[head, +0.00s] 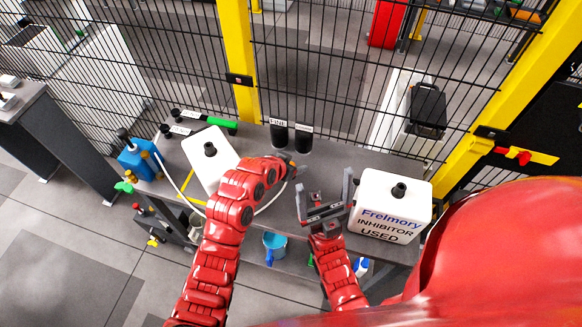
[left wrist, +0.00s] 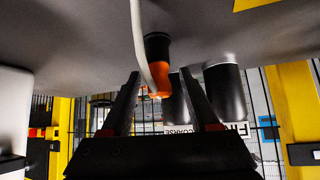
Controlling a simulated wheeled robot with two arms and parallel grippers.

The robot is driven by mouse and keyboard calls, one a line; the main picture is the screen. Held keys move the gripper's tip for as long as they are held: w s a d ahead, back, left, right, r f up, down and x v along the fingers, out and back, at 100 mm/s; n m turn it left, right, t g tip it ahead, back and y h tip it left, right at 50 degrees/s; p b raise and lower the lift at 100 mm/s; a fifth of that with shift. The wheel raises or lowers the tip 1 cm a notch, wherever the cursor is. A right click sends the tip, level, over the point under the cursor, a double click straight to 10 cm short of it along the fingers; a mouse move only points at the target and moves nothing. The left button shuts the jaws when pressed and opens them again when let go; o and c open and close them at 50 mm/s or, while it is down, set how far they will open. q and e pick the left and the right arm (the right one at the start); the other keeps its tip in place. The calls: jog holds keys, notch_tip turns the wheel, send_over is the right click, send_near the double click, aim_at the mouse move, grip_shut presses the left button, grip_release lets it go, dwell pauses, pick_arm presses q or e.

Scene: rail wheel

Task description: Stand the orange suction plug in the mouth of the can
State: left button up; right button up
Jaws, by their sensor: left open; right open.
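The orange suction plug (left wrist: 160,78) shows in the left wrist view, which is upside down. Its black part (left wrist: 157,47) meets the grey tabletop, and a white hose (left wrist: 138,40) runs beside it. My left gripper (left wrist: 160,74) is open, with a finger to either side of the plug in the picture; contact cannot be told. In the head view my left gripper (head: 288,167) is over the bench middle and largely hides the plug. My right gripper (head: 323,181) is open and empty, left of a white can (head: 385,222) with a black mouth (head: 398,190).
Another white can (head: 226,163) with a black top stands on the bench (head: 352,160), left of my left arm. Two dark cylinders (head: 278,137), one labelled FINE, stand behind my left gripper, near the mesh fence. A blue container (head: 135,160) stands at the left end.

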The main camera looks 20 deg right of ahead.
pick_arm(q)
jog(key=shift+x, duration=0.85)
jog(key=shift+a, duration=0.1)
jog(key=shift+c, duration=0.2)
grip_shut()
